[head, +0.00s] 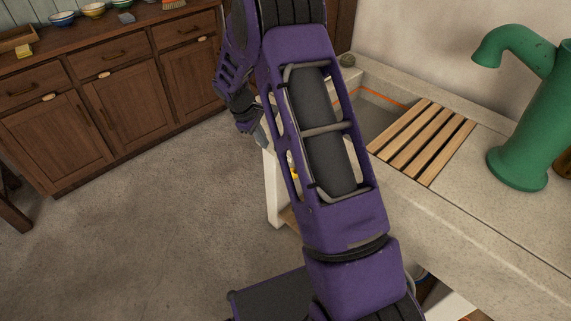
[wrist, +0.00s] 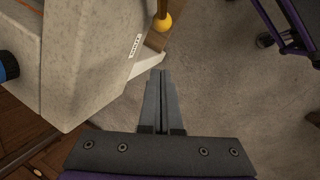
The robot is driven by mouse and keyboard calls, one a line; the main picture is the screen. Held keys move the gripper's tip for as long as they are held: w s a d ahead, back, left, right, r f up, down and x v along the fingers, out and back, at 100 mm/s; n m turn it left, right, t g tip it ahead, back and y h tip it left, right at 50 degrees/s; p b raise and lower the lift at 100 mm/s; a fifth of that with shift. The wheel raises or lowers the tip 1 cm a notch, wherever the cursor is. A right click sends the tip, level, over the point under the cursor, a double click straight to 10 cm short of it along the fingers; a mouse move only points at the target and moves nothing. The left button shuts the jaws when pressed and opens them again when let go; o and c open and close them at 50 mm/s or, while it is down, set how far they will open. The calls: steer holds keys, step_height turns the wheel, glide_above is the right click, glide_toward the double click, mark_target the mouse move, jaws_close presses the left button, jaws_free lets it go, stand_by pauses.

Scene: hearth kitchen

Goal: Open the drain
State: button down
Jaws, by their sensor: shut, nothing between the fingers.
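The stone sink (head: 480,200) stands at the right in the head view, its basin partly hidden behind my arm and a slatted wooden rack (head: 425,140). In the wrist view, the sink's pale side (wrist: 85,60) fills the left, with a small label (wrist: 135,45) too small to read. A yellow ball (wrist: 163,22) on a brown rod hangs beside the sink, beyond my fingertips. My gripper (wrist: 160,74) is shut and empty, apart from the ball. In the head view my gripper (head: 262,138) is partly hidden, near the sink's left end. The drain opening is not visible.
A green pump (head: 535,120) stands on the sink top at right. Wooden cabinets (head: 110,95) with bowls on top line the back left. A blue round thing (wrist: 8,67) is at the wrist view's left edge. The floor (head: 150,215) at left is clear.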

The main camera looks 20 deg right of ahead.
steer(key=s+d+b+x, duration=0.1)
steer(key=s+d+x, duration=0.1)
steer(key=x, duration=1)
steer(key=shift+b, duration=0.35)
